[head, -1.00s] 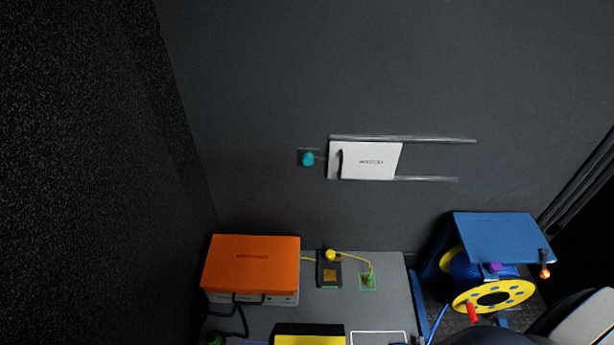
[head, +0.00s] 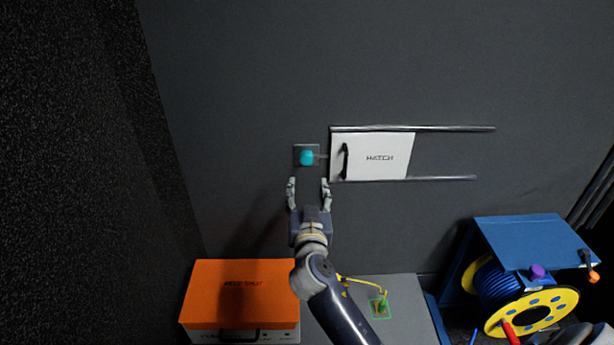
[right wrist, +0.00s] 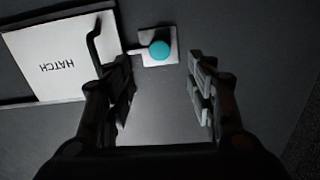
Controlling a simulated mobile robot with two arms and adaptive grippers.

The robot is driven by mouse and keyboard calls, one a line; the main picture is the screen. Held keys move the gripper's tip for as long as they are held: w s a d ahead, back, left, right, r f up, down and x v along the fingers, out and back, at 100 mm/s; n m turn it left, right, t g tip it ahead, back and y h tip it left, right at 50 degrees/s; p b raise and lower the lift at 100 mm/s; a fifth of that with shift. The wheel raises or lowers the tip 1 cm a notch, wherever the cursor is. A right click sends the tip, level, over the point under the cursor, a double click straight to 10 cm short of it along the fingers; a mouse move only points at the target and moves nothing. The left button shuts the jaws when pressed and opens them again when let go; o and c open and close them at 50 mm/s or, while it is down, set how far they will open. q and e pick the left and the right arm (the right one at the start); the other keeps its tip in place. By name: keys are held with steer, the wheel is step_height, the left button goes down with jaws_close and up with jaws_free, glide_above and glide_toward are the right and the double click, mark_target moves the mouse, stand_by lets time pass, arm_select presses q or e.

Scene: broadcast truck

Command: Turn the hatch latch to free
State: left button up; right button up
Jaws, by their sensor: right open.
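The hatch (head: 380,157) is a white panel marked HATCH between two rails on the dark wall, with a dark handle (head: 345,160) near its left edge. The latch, a teal knob (head: 307,157) on a small grey plate, sits just left of the hatch, and a thin bar reaches from it to the hatch edge. My right gripper (head: 308,194) is open and empty just below the knob in the head view. In the right wrist view the knob (right wrist: 159,49) shows beyond the fingertips, roughly between them and not touched. My left gripper is not in view.
A yellow cable with a green-framed end (head: 380,307) lies on the table. A blue stand with a yellow cable reel (head: 535,315) is at the right. The wall around the latch is clear.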

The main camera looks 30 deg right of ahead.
mark_target(306, 161)
steer(key=x, duration=0.9)
steer(key=shift+w+d+r+b, duration=0.2)
steer(key=shift+w+r+b, duration=0.1)
steer(key=shift+r, duration=0.05)
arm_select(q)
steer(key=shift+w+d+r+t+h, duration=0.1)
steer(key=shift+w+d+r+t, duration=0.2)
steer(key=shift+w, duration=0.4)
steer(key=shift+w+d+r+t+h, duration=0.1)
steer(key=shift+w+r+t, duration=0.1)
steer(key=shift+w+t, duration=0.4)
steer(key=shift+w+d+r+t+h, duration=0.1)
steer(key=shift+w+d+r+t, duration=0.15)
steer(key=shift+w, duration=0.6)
arm_select(e)
steer(key=shift+w+d, duration=0.25)
steer(key=shift+w, duration=0.25)
steer(key=c, duration=1.1)
